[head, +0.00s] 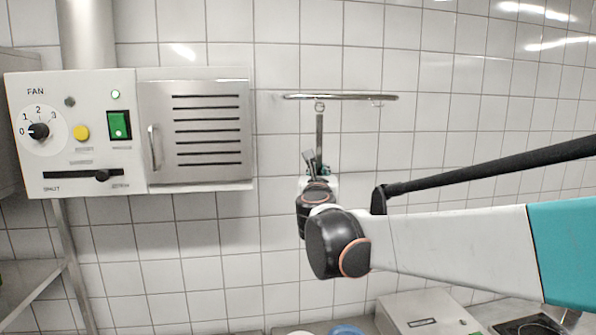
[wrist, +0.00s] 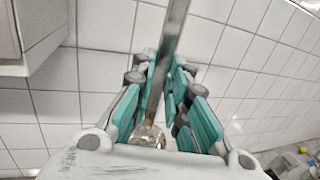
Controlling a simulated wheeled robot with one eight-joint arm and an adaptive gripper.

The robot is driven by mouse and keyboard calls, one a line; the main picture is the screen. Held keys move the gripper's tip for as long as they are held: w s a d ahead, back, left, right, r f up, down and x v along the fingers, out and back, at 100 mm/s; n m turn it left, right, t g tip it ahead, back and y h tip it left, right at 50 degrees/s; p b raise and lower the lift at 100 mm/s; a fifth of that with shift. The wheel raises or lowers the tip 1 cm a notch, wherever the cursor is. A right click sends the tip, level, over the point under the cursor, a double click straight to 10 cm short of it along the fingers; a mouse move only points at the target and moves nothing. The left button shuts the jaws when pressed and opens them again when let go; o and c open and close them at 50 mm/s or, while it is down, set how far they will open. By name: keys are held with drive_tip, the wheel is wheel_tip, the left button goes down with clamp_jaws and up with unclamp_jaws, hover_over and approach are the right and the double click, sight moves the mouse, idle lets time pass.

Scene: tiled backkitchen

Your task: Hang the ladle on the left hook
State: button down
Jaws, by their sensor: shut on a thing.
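The ladle (head: 319,135) stands roughly upright, its steel handle rising from my gripper (head: 314,168) toward the rail. My gripper is shut on the handle; the wrist view shows the handle (wrist: 174,35) between the teal finger pads (wrist: 163,88), with a shiny rounded part (wrist: 148,134) near the palm. The wall rail (head: 340,97) shows in the head view. The handle's top end overlaps the left hook (head: 319,106); I cannot tell whether it is on the hook or in front of it. The right hook (head: 376,103) is empty. My wrist hides the ladle's lower end.
A fan control box (head: 88,135) and a louvred steel cabinet (head: 197,130) are on the wall left of the rail. The tiled wall (head: 450,130) right of the rail is bare. A steel appliance (head: 425,315) stands low at the right.

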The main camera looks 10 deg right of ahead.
drive_tip(key=shift+s+a, duration=0.15)
drive_tip(key=shift+s, duration=0.15)
drive_tip(key=c, duration=1.5)
unclamp_jaws()
